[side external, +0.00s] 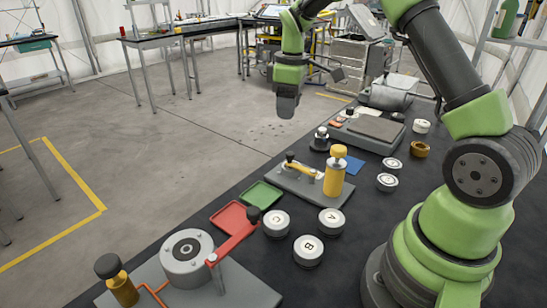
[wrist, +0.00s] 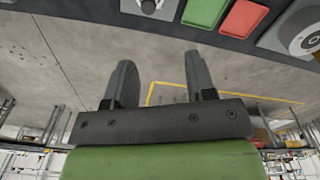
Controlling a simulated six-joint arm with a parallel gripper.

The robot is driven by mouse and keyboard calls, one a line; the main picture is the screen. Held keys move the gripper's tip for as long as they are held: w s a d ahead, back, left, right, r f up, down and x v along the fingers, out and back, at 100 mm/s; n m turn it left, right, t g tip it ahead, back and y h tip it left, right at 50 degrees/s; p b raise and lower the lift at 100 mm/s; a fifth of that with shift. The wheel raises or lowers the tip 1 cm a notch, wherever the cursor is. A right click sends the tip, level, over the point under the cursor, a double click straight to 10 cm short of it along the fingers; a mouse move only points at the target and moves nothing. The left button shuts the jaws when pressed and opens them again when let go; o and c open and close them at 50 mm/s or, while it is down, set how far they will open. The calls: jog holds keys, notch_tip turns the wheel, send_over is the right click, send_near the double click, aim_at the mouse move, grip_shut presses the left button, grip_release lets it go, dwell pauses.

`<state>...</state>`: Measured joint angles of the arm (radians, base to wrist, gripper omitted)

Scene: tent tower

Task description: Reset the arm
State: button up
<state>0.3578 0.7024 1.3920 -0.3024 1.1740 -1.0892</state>
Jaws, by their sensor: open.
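My arm is green and dark grey. My gripper (side external: 287,104) hangs in the air at the upper middle of the side external view, beyond the far edge of the bench. In the wrist view my gripper (wrist: 162,80) shows two dark fingers spread apart, with nothing between them. The concrete floor shows behind the fingers. A red tray (side external: 232,219) and a green tray (side external: 262,195) lie on the dark bench, and both show at the top of the wrist view, apart from the fingers.
Round pucks, one marked B (side external: 308,250), stand on the bench (side external: 200,222) near my base. A yellow-topped cylinder (side external: 336,172) stands on a grey plate. A round grey fixture (side external: 187,262) with a red lever is at the near end. Open floor (side external: 150,150) lies left.

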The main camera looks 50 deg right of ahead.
jog(key=s+a+r+m+t, duration=0.4)
jog(key=s+a+r, duration=0.55)
jog(key=r, duration=0.25)
jog(key=s+a+m+t+y, duration=0.2)
jog(key=s+a+m, duration=0.2)
jog(key=s, duration=0.8)
jog(key=shift+a+r+m+t, duration=0.3)
jog(key=shift+a, duration=0.85)
